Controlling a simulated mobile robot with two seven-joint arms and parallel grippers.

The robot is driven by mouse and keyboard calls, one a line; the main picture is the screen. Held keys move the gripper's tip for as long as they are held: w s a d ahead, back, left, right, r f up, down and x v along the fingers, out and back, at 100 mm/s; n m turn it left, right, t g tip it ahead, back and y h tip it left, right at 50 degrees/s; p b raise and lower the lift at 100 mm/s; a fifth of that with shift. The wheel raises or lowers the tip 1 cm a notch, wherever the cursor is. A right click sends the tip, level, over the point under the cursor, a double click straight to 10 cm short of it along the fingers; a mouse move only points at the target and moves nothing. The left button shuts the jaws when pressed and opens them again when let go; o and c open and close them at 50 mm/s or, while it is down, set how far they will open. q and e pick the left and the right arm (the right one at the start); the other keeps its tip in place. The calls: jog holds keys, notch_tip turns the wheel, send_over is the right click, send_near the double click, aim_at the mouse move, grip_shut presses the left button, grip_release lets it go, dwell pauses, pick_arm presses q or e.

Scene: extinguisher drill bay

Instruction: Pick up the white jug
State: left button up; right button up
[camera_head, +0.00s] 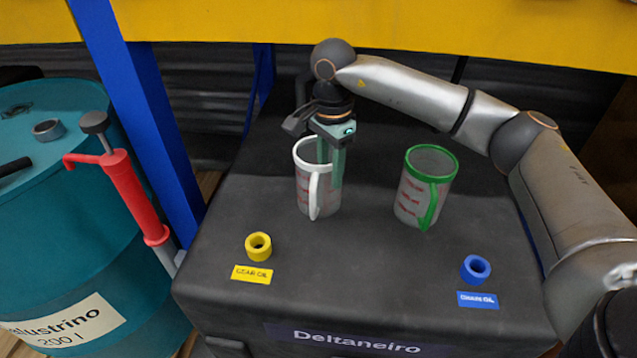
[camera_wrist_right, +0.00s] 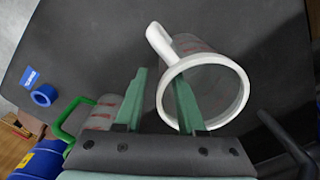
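The white jug (camera_head: 304,192), translucent with red markings and a white rim and handle, stands upright on the dark bench top. Its handle faces the front in the head view. My right gripper (camera_head: 332,172) points down at the jug's right side. In the right wrist view its green fingers (camera_wrist_right: 160,80) are apart: one reaches inside the white rim of the jug (camera_wrist_right: 228,66), the other is outside the wall. The gap between them shows it open; contact with the wall cannot be told. My left gripper is not in view.
A green-rimmed jug (camera_head: 410,200) stands to the right. A yellow ring (camera_head: 258,246) and a blue ring (camera_head: 475,268) sit by labels near the front. A teal drum (camera_head: 60,250) with a red pump (camera_head: 135,195) and a blue post (camera_head: 150,120) stand left.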

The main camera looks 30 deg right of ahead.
jog(key=shift+f, duration=1.15)
grip_shut()
dwell(0.5)
